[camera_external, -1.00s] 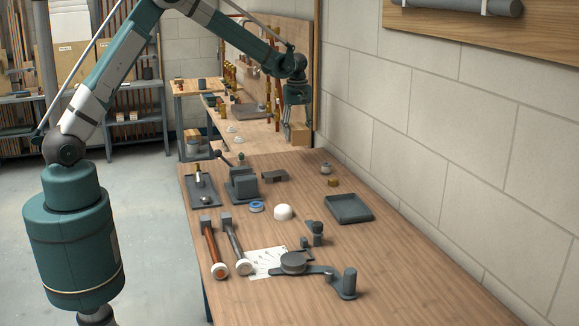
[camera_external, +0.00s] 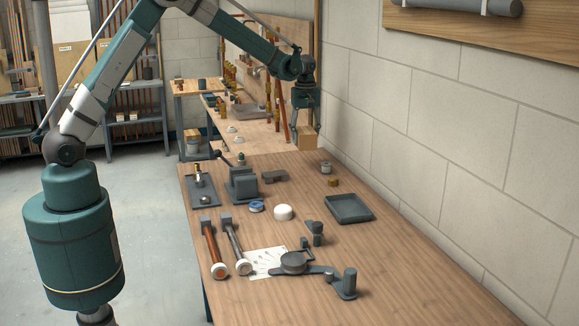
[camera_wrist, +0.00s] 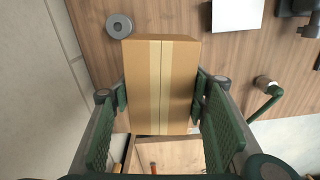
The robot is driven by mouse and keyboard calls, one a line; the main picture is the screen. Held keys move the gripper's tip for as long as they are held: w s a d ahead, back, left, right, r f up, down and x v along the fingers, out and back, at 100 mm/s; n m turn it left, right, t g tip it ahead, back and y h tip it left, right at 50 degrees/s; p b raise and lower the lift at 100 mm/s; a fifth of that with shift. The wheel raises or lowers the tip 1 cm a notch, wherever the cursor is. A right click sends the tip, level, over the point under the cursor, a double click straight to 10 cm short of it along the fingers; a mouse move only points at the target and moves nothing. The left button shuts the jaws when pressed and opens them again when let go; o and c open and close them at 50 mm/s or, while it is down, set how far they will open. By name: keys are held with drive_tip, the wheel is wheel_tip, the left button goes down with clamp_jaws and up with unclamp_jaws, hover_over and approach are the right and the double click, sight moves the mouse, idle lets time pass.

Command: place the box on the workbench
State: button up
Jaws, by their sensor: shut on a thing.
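The box (camera_external: 307,142) is a small tan cardboard carton, held in my gripper (camera_external: 306,122) at the far right end of the workbench (camera_external: 400,265). In the wrist view the box (camera_wrist: 160,85) has a lighter tape strip down its middle. The fingers of my gripper (camera_wrist: 160,100) press on its left and right sides. The wooden bench top shows beyond the box in that view. I cannot tell how far the box's underside is from the bench top.
A grey tray (camera_external: 348,208), a vise (camera_external: 242,184), a white cap (camera_external: 283,212) and several tools lie on the bench. A grey ring (camera_external: 326,168) is near the box. A block wall (camera_external: 450,150) borders the right side. Bare wood is open at the front right.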

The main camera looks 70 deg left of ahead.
drive_tip(key=s+d+m, duration=0.2)
drive_tip(key=d+m, duration=0.1)
drive_tip(key=d, duration=1.4)
drive_tip(key=s+d+m, duration=0.2)
drive_tip(key=s+d, duration=0.1)
drive_tip(key=d, duration=1.4)
drive_tip(key=s+d+m, duration=0.2)
drive_tip(key=d+m, duration=0.1)
drive_tip(key=d, duration=1.4)
drive_tip(key=s+d+m+p, duration=0.1)
drive_tip(key=s+d+m, duration=0.7)
drive_tip(key=s+d, duration=2.4)
drive_tip(key=shift+s+d+r+m, duration=0.15)
drive_tip(key=shift+d+m, duration=0.15)
drive_tip(key=shift+d, duration=0.5)
drive_tip(key=shift+f, duration=3.15)
drive_tip(key=shift+f, duration=1.85)
